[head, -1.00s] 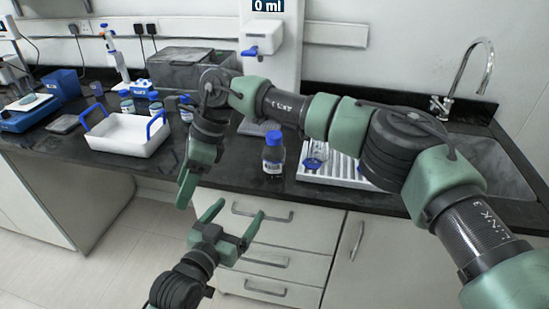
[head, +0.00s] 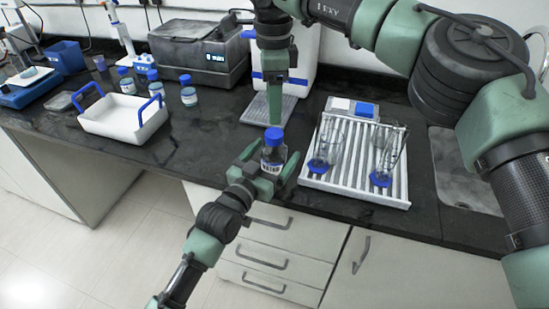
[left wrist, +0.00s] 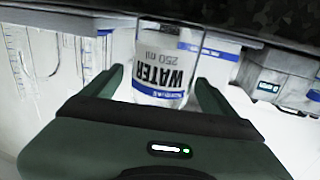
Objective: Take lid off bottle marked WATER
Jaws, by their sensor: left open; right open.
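The WATER bottle (head: 272,158), clear with a white label and a blue lid (head: 274,136), stands upright near the counter's front edge. The left wrist view shows its upside-down label "WATER 250 ml" (left wrist: 160,72). My left gripper (head: 268,164) is open, with a finger on either side of the bottle's body; I cannot tell whether they touch it. In the left wrist view its fingers (left wrist: 162,90) also flank the bottle. My right gripper (head: 274,118) is open and points down just above or behind the lid. Its fingers overlap in this view. The lid is on the bottle.
A white drying rack (head: 345,190) with glassware stands close on the right. Behind the bottle is a dispenser with a grey drip tray (head: 255,110). A white tray with blue handles (head: 105,122) and several blue-lidded bottles (head: 126,82) are at left.

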